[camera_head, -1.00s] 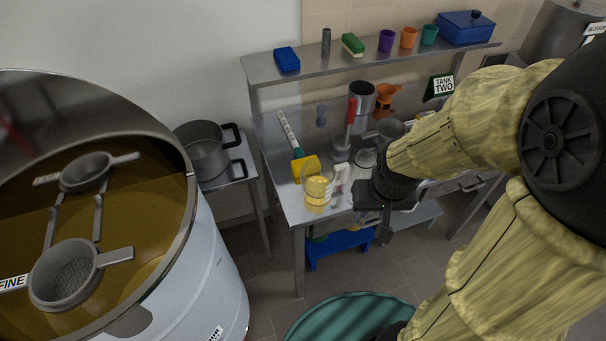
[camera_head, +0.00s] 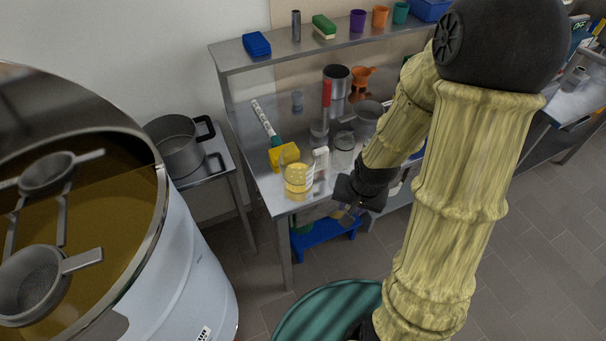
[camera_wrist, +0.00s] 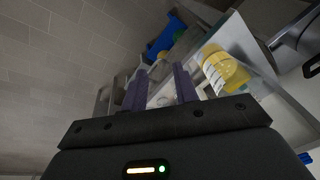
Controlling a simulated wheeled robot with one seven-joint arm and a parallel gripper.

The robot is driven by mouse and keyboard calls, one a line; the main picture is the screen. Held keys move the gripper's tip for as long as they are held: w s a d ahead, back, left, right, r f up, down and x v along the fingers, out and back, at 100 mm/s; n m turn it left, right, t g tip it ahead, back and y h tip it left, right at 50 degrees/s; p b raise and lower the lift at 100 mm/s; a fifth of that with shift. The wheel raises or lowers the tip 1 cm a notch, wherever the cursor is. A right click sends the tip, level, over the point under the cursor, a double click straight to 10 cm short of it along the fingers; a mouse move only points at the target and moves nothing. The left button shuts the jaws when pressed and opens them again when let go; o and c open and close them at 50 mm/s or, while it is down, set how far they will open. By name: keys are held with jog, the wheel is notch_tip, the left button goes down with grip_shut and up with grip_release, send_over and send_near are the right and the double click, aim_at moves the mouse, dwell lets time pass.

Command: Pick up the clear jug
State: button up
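The clear jug (camera_head: 297,180), holding yellow contents, stands upright at the near left corner of the steel table (camera_head: 262,183). Its pale handle is on the right side. My gripper (camera_head: 344,214) is in front of the table edge, to the right of the jug and apart from it. The wrist view shows the jug (camera_wrist: 226,70) to the right of my fingers. The two dark fingers (camera_wrist: 160,70) are spread with a gap and nothing held between them.
A yellow-headed tool (camera_head: 284,155) lies just behind the jug. A glass jar (camera_head: 343,148) stands to its right. A shelf (camera_head: 262,63) runs above the back. A blue stool (camera_head: 325,232) is under the table. A large tank (camera_head: 185,250) stands left.

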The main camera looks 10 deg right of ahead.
notch_tip(320, 180, down, 13)
jog(key=w+a+m+t+y+b, duration=0.1)
jog(key=w+m+y+b, duration=0.1)
jog(key=m+y+b, duration=0.3)
jog(key=m+t+b, duration=0.9)
jog(key=m+t, duration=0.5)
jog(key=m, duration=0.9)
send_near(327, 157)
jog(key=v, duration=0.4)
jog(key=shift+s+d+r, duration=0.2)
jog(key=shift+r, duration=0.05)
jog(key=shift+p, duration=0.3)
jog(key=p+x, duration=0.1)
jog(key=x, duration=0.5)
jog(key=p+x, duration=0.1)
jog(key=x, duration=0.5)
jog(key=shift+a+f, duration=0.1)
jog(key=shift+f, duration=0.2)
jog(key=shift+w, duration=0.1)
